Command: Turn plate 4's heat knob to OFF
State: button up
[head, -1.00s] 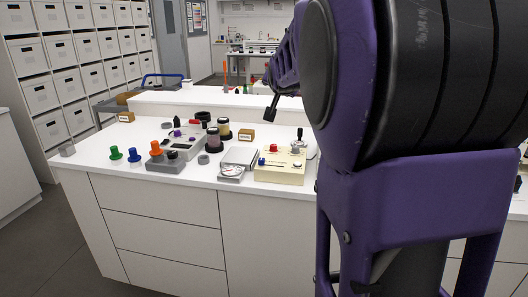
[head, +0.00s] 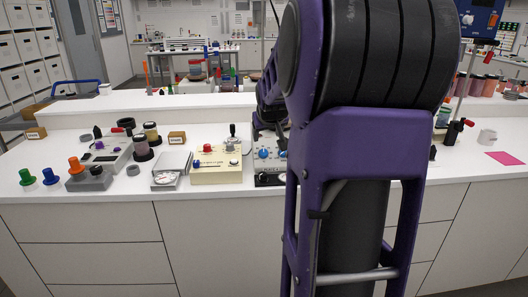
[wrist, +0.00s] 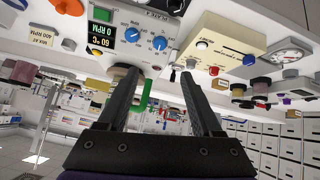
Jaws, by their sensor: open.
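The hotplate with two blue knobs (wrist: 120,22) is at the top of the wrist view, which is tipped over. It bears what looks like a plate 4 label, partly cut off, and a display (wrist: 98,42) reading 60 °C and 0 RPM. One blue knob (wrist: 132,34) is nearer the display, the other blue knob (wrist: 159,43) farther right; I cannot tell which is heat. In the head view the hotplate (head: 266,165) is partly hidden behind my arm. My gripper (wrist: 159,84) is open and empty, its fingertips apart from the knobs.
A cream box with a red button (head: 217,174) stands just left of the hotplate. A dial scale (head: 166,178), dark-lidded jars (head: 152,131) and coloured knobs stand further left. A raised white shelf runs behind. A pink sheet (head: 504,158) lies at the right on clear counter.

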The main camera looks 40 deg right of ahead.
aim_at(264, 152)
jog(key=b+x, duration=0.2)
jog(key=x, duration=1.5)
jog(key=shift+f, duration=0.1)
grip_shut()
